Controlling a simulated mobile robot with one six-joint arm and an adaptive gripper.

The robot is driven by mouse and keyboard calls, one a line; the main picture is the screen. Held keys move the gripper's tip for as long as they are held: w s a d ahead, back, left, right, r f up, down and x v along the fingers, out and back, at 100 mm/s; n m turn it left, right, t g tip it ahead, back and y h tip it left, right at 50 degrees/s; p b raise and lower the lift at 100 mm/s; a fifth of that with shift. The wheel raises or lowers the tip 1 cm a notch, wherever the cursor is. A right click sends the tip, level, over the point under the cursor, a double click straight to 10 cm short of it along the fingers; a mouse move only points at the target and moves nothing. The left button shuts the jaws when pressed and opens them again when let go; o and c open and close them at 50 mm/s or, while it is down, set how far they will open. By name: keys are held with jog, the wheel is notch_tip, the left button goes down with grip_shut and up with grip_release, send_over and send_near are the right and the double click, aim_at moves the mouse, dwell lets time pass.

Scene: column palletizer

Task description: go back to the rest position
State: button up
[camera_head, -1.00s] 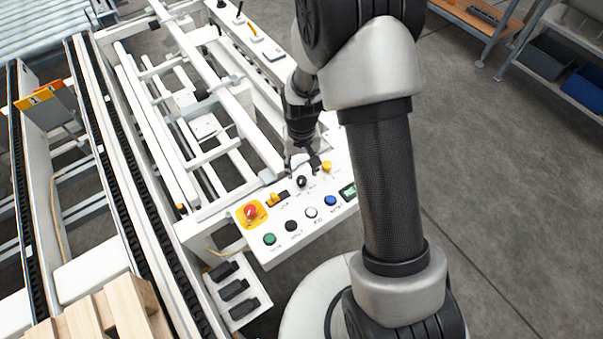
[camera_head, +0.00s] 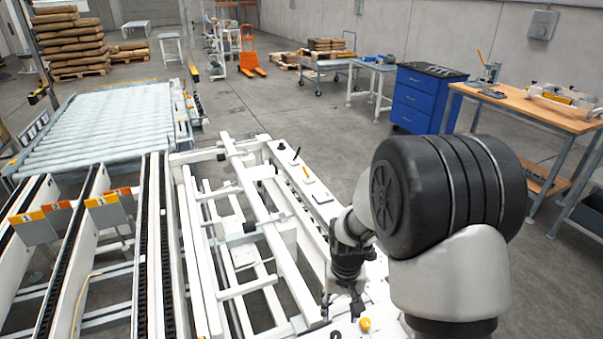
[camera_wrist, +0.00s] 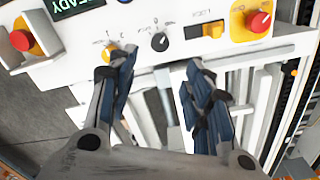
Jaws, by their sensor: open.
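My gripper (camera_head: 343,300) hangs from my arm above the control panel at the near end of the white frame. In the wrist view my gripper (camera_wrist: 160,85) has its two dark fingers spread apart, with nothing between them. The white control panel (camera_wrist: 130,62) lies beyond the fingertips there. It carries a black knob (camera_wrist: 160,42), a yellow switch (camera_wrist: 213,29), a red button on a yellow base (camera_wrist: 259,22) and another red button (camera_wrist: 22,40). In the head view a yellow knob (camera_head: 365,324) shows below the gripper; most of the panel is out of frame or behind my arm.
The white frame (camera_head: 232,180) and chain rails (camera_head: 150,240) fill the left. A roller conveyor (camera_head: 95,130) lies behind them. A blue drawer cabinet (camera_head: 425,98) and a wooden workbench (camera_head: 530,105) stand at the right. Open floor (camera_head: 290,120) lies between.

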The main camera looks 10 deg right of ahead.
jog(key=s+r+n+t, duration=0.1)
jog(key=s+r, duration=0.3)
jog(key=r, duration=0.5)
jog(key=s+r+t, duration=0.1)
jog(key=s+r, duration=0.3)
jog(key=r, duration=0.4)
jog(key=s+r+t, duration=0.1)
jog(key=s+r, duration=0.2)
jog(key=s, duration=0.3)
jog(key=s+r+t, duration=0.1)
jog(key=s+r, duration=0.2)
jog(key=s, duration=0.4)
jog(key=shift+s+r+n+t, duration=0.3)
jog(key=shift+n, duration=0.1)
